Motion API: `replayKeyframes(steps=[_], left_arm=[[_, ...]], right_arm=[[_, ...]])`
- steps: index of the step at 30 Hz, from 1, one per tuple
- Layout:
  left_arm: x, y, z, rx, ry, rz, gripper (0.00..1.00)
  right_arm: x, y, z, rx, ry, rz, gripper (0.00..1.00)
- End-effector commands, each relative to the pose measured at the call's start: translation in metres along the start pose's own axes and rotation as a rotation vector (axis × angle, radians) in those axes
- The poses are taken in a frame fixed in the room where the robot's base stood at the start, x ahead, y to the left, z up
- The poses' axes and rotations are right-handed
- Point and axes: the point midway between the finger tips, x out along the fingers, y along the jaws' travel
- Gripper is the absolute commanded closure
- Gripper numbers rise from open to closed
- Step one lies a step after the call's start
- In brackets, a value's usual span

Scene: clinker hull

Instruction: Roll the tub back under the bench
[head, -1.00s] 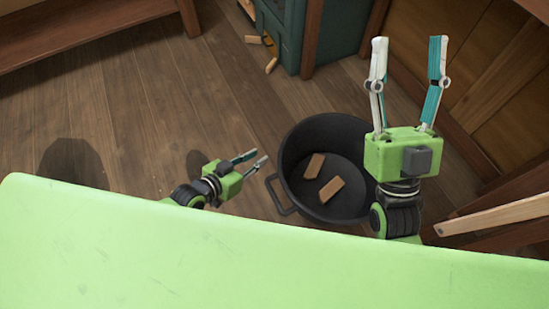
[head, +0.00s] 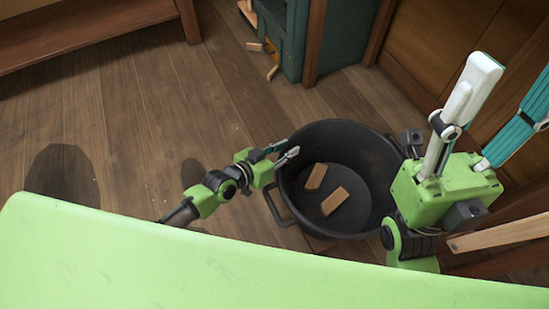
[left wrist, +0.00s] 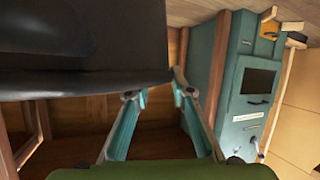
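The tub (head: 352,158) is a round black vessel standing upright on the plank floor in the head view. Two wooden blocks (head: 335,201) lie inside it, and a loop handle (head: 277,208) shows on its left side. My left gripper (head: 289,149) is at the tub's upper-left rim. In the left wrist view its fingers (left wrist: 155,90) are spread apart, with the dark tub wall (left wrist: 90,84) close by; contact is unclear. My right gripper (head: 514,75) is raised at the right, open and empty, with one fingertip cut off. A wooden bench (head: 80,32) stands at the upper left.
A teal stove (head: 340,45) stands at the back behind a wooden post (head: 315,40), with small wood pieces (head: 272,72) on the floor before it. Wood panelling and a light plank (head: 500,233) are at the right. The floor left of the tub is clear.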

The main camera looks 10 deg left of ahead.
Motion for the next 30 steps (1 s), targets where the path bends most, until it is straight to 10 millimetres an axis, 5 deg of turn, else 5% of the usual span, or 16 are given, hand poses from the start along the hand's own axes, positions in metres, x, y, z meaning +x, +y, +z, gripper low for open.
replayKeyframes(steps=[7, 19, 22, 30], left_arm=[[0.033, 0.0, 0.002, 0.0, 0.0, 0.0, 0.78], [0.04, 0.0, 0.0, 0.001, -0.001, 0.0, 0.78], [0.04, 0.0, 0.0, 0.001, -0.001, 0.0, 1.0], [0.04, 0.0, 0.0, 0.001, 0.0, 0.0, 1.0]], right_arm=[[0.001, 0.0, 0.002, -0.005, 0.037, -0.014, 0.5], [0.004, -0.001, 0.003, -0.006, 0.044, -0.019, 0.5], [0.004, -0.001, 0.003, -0.006, 0.044, -0.019, 0.5], [0.004, -0.001, 0.003, -0.006, 0.044, -0.019, 0.5]])
